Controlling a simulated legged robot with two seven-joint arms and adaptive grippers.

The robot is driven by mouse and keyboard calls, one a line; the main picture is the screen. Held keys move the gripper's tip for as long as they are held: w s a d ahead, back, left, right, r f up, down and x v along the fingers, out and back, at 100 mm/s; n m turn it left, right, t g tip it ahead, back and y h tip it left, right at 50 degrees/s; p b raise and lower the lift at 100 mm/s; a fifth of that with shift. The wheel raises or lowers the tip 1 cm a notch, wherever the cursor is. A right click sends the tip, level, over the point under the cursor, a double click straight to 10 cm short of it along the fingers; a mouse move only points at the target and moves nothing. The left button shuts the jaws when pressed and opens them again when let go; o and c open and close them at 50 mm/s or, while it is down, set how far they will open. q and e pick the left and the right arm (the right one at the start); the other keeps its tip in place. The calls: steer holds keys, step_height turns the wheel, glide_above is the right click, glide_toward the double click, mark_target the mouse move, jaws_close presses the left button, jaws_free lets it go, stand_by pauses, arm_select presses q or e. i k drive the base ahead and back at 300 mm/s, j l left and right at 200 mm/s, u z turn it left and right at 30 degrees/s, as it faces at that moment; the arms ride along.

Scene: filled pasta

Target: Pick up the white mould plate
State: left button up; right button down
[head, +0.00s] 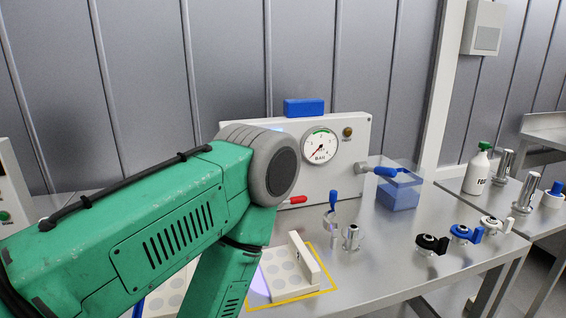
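A white plate with round grey recesses (281,281) lies on the steel table inside a yellow outline, at lower centre. A white upright piece (304,260) stands along its right side; I cannot tell whether it is part of the plate. Another white surface with round marks (165,298) shows partly at the bottom, behind my green left arm. That arm comes in from the left, bends at a grey joint and runs down out of the picture, covering part of the table. Neither of my grippers is in view.
Behind the plate stands a white panel with a pressure gauge (320,146) and a red lever (298,200). To the right are a blue-handled tool (332,211), a metal cylinder (351,237), a clear-and-blue box (398,192) and several valves (461,233). The table front right of the plate is clear.

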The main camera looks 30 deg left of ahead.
mark_target(289, 271)
steer(key=u, duration=1.05)
